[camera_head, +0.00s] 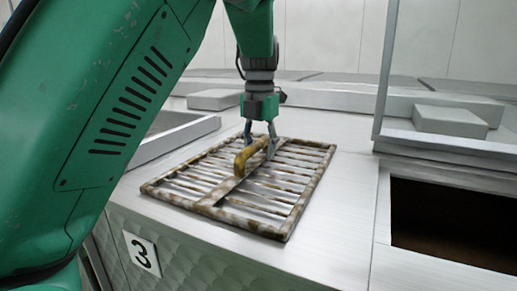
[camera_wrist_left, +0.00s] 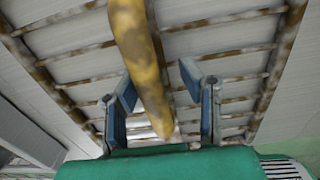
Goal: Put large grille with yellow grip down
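The large grille (camera_head: 290,212) is a worn, rusty metal frame with several bars. It appears to lie flat on the pale metal worktop. Its yellow grip (camera_head: 246,157) stands up from the middle crossbar and runs between my fingers in the left wrist view (camera_wrist_left: 139,45). My left gripper (camera_head: 262,143) points down over the grip. In the left wrist view its two blue-grey fingers (camera_wrist_left: 163,95) are spread, one on each side of the grip, with a clear gap on the right side. My right gripper is not in view.
A dark rectangular opening (camera_head: 455,228) lies to the right of the grille. A sunken trough (camera_head: 172,133) is at the left. Raised metal blocks (camera_head: 449,121) stand behind, near a clear panel. A "3" plate (camera_head: 142,253) is on the front face. Bare worktop (camera_head: 340,225) lies right of the grille.

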